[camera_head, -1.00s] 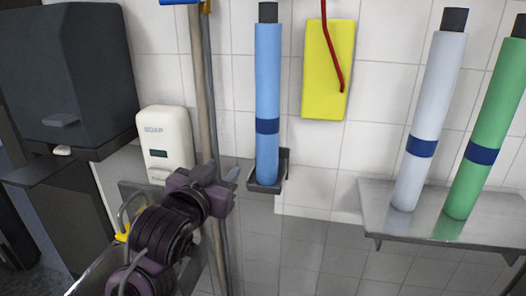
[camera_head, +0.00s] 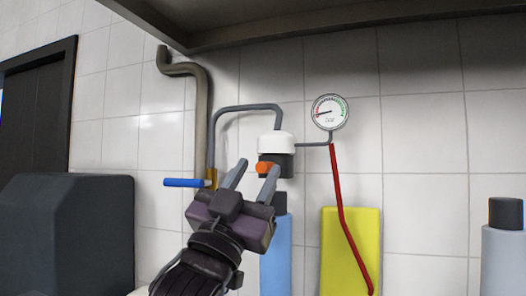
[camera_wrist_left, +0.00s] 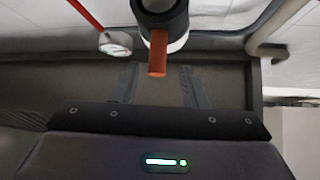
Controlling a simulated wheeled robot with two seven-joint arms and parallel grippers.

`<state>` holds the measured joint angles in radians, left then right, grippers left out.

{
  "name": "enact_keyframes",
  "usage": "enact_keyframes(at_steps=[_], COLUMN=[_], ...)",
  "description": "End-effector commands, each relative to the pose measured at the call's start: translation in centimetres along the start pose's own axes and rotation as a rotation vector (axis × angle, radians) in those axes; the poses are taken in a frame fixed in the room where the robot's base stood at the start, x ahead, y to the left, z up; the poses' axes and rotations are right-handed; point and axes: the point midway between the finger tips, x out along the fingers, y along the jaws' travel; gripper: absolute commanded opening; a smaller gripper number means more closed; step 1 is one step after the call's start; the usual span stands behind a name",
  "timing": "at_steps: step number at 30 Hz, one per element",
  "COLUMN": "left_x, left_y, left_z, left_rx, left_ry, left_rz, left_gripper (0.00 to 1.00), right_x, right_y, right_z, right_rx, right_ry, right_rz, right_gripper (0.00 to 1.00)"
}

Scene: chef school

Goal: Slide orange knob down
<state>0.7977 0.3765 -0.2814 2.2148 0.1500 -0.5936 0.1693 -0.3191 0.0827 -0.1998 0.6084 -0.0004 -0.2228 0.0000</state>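The orange knob (camera_head: 264,168) sticks out of a black valve body (camera_head: 284,165) with a white cap (camera_head: 276,144), fixed to the tiled wall. My left gripper (camera_head: 258,166) reaches up to it with its two grey fingers spread apart, one to each side of the knob in this view. In the left wrist view the knob (camera_wrist_left: 158,54) hangs from the black body, in line with the gap between the open fingers (camera_wrist_left: 158,70). I cannot tell whether a finger touches it. My right gripper is in neither view.
A thick pipe (camera_head: 203,110) with a blue lever (camera_head: 183,183) runs at the left. A round gauge (camera_head: 329,112) and red hose (camera_head: 340,190) are at the right. A hood (camera_head: 300,20) hangs above. A blue cylinder (camera_head: 274,250) and yellow board (camera_head: 340,250) are below.

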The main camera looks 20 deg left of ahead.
Motion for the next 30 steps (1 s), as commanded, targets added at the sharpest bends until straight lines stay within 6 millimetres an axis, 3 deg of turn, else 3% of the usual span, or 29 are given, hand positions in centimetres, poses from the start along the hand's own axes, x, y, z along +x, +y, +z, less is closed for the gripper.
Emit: enact_keyframes(at_steps=[3,6,12,16,25,30], left_x=[1.9,2.6,2.9,2.8,2.8,2.8], left_y=[0.0,0.0,0.0,0.1,0.1,0.1], left_z=[-0.2,-0.1,0.1,0.1,0.2,0.2], left_rx=[-0.001,0.000,0.000,0.000,0.000,0.000], left_ry=[-0.003,-0.002,-0.001,-0.002,-0.003,-0.003], left_rz=[0.001,0.001,0.000,0.000,0.001,0.001], left_gripper=[0.40,0.40,0.40,0.40,0.00,0.00], right_x=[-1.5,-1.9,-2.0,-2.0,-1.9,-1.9], right_y=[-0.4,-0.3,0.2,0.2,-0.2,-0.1], right_z=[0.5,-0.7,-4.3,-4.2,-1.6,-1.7], right_rx=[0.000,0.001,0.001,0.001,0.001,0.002], right_ry=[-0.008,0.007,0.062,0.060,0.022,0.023], right_rz=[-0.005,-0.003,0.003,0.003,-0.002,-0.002], right_gripper=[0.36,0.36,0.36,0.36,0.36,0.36])
